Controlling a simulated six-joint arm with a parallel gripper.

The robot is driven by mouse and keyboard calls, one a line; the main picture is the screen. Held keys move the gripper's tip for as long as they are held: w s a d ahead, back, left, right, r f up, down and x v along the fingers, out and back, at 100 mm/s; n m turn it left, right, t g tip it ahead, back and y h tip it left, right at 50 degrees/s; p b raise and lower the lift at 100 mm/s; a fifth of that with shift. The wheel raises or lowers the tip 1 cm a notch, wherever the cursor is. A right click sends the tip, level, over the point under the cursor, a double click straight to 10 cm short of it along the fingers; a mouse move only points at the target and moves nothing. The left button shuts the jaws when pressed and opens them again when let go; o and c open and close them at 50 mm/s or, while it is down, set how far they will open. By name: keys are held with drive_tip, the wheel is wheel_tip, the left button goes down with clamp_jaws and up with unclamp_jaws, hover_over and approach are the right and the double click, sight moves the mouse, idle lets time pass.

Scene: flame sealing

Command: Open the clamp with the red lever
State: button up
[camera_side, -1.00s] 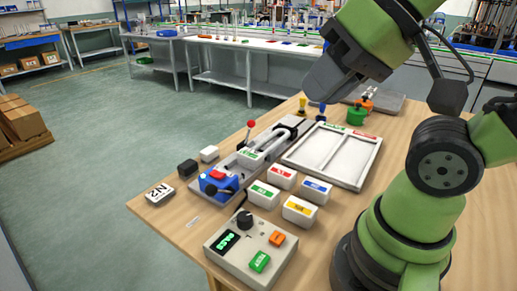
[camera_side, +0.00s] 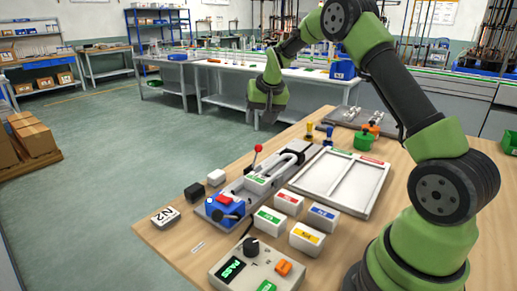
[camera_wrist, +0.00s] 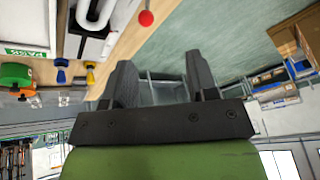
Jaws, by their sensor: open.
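The clamp's red lever knob (camera_side: 258,148) stands up on a thin stem at the back edge of a long grey fixture (camera_side: 228,192). In the wrist view the red knob (camera_wrist: 146,18) is near the top, beyond my fingers. A metal bar and a white tube-like part (camera_side: 286,160) lie along the fixture's far half. My gripper (camera_side: 268,115) points down behind the lever in the side view, apart from it. In the wrist view my gripper (camera_wrist: 160,75) has its two dark fingers spread, with nothing between them.
Several labelled white boxes (camera_side: 289,202) and a divided white tray (camera_side: 340,182) lie to the right. A control box (camera_side: 250,265) displays PASS. Black (camera_side: 195,192) and white (camera_side: 216,177) blocks stand left.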

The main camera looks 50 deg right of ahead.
approach(259, 145)
drive_tip(key=f, duration=0.1)
drive_tip(key=x, duration=1)
drive_tip(key=shift+w+d+f, duration=0.1)
drive_tip(key=shift+w, duration=0.05)
clamp_jaws()
